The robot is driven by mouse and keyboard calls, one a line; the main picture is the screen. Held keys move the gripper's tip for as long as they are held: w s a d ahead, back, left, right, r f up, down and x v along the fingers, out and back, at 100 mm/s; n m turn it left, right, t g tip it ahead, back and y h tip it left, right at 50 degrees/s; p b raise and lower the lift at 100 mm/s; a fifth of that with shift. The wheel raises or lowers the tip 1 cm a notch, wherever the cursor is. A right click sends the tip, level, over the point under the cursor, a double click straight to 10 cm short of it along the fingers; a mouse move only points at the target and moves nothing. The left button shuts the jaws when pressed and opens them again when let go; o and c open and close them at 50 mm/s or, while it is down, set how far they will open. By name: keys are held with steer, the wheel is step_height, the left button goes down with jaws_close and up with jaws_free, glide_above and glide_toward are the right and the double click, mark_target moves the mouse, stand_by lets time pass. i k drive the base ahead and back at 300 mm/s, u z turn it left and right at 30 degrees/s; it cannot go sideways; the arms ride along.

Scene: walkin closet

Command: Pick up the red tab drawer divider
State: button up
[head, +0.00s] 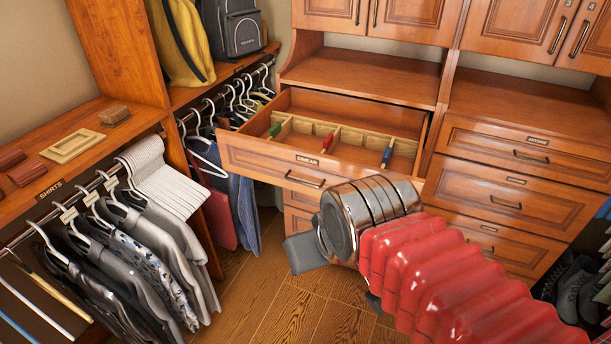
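The red tab drawer divider (327,143) shows in the head view inside the open drawer (290,164), between a divider with a green tab (274,130) and one with a blue tab (387,157). Its red tab faces the drawer front, and its lower part is hidden by the drawer front. My arm reaches in from the lower right. The grey end piece of my gripper (303,254) is in front of and below the drawer, apart from the divider. Its fingertips are not clear, so I cannot tell whether it is open or shut.
Closed drawers (515,175) are on the right, with shoes (580,287) low at the edge. Hanging shirts (130,260) fill the left. A bare wooden counter (365,72) lies behind the open drawer. Wood floor (290,315) is free below my arm.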

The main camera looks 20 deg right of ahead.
mark_target(331, 140)
steer(key=z, duration=0.05)
steer(key=k, duration=0.6)
steer(key=z, duration=0.25)
steer(key=i, duration=1.5)
steer(key=u, duration=0.7)
steer(key=i, duration=0.35)
steer(key=u, duration=0.35)
